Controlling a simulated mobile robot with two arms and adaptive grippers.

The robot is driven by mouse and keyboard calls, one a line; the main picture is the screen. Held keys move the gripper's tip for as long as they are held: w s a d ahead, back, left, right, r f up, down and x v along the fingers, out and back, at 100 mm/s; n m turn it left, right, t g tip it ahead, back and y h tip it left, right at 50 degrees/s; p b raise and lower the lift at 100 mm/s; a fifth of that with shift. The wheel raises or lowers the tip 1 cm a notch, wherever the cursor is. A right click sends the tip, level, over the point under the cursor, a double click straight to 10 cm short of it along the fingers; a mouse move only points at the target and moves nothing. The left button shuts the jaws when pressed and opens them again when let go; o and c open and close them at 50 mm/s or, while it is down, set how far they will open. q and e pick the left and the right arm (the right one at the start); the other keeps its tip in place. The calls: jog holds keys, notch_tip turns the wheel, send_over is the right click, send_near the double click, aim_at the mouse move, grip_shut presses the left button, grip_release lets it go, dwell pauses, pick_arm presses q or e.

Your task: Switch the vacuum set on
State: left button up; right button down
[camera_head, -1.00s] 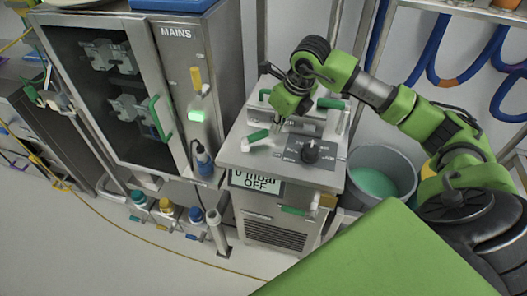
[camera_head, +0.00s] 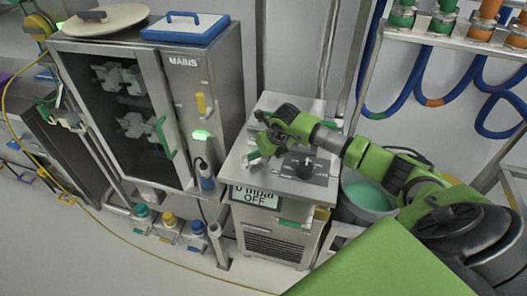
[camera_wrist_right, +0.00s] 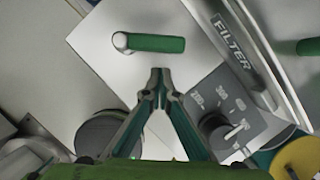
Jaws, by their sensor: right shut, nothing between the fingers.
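The vacuum set (camera_head: 272,238) is a metal cabinet with a sloped top. Its display (camera_head: 255,198) reads OFF. A black dial knob (camera_head: 305,168) sits on the top panel and also shows in the wrist view (camera_wrist_right: 218,132). A green-handled lever (camera_wrist_right: 155,43) lies on the top, left of the dial, partly hidden in the head view. My right gripper (camera_head: 263,148) is low over the top near the lever. In the wrist view its fingertips (camera_wrist_right: 160,78) are together and empty, with the lever just beyond them. My left gripper is not in view.
A MAINS cabinet (camera_head: 182,65) with a lit green button (camera_head: 202,135) stands to the left. A grey bucket (camera_head: 366,196) stands right of the vacuum set. A rack (camera_head: 455,40) with blue hoses is at the upper right. A yellow cable crosses the floor, which is otherwise open in front.

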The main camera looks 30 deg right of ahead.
jog(key=shift+w, duration=0.7)
jog(key=shift+w+d+f, duration=0.1)
jog(key=shift+w, duration=0.1)
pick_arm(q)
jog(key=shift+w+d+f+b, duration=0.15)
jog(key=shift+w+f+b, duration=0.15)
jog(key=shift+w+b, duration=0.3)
pick_arm(e)
jog(key=shift+w+d+n, duration=0.15)
jog(key=shift+n, duration=0.25)
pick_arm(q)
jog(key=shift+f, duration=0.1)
